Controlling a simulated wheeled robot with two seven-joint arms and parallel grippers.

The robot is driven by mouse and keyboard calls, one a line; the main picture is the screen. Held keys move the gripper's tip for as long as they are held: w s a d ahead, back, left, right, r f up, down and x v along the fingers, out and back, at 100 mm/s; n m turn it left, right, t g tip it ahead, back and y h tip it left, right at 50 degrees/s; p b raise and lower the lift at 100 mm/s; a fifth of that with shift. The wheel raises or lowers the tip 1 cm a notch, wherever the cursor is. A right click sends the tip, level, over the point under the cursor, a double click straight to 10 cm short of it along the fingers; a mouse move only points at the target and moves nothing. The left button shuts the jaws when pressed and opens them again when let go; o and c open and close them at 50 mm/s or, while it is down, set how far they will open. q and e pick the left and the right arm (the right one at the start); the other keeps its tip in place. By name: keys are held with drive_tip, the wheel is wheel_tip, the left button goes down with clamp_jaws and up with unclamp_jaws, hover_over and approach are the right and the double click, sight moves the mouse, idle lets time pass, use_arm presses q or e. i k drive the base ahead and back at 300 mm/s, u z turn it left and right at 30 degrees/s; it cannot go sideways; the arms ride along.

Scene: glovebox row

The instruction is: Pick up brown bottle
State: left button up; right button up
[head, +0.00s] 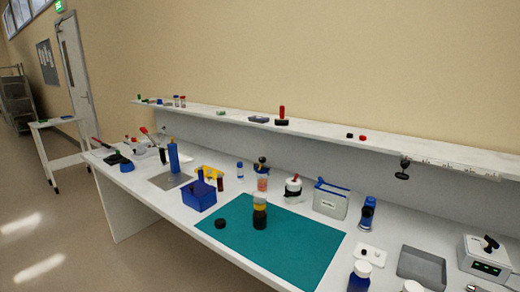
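A dark brown bottle (260,221) stands upright on the teal mat (300,248), near the mat's left half. Its upper part shows a yellow band and a pale top. A small black round piece (220,223) lies on the mat to its left. A small dark reddish-brown vial (220,184) stands farther back, beside the blue box; I cannot tell what it is. Neither of my grippers is in the head view.
A blue box (199,196) stands left of the mat. Behind are a red-topped white bottle (293,189) and a white-and-blue bin (330,201). A grey tray (422,267) and white-capped blue bottle (360,276) are right. The mat's right half is clear.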

sight(259, 219)
drive_tip(key=k, duration=1.2)
drive_tip(key=z, duration=0.9)
drive_tip(key=i, duration=1.35)
drive_tip(key=u, duration=0.25)
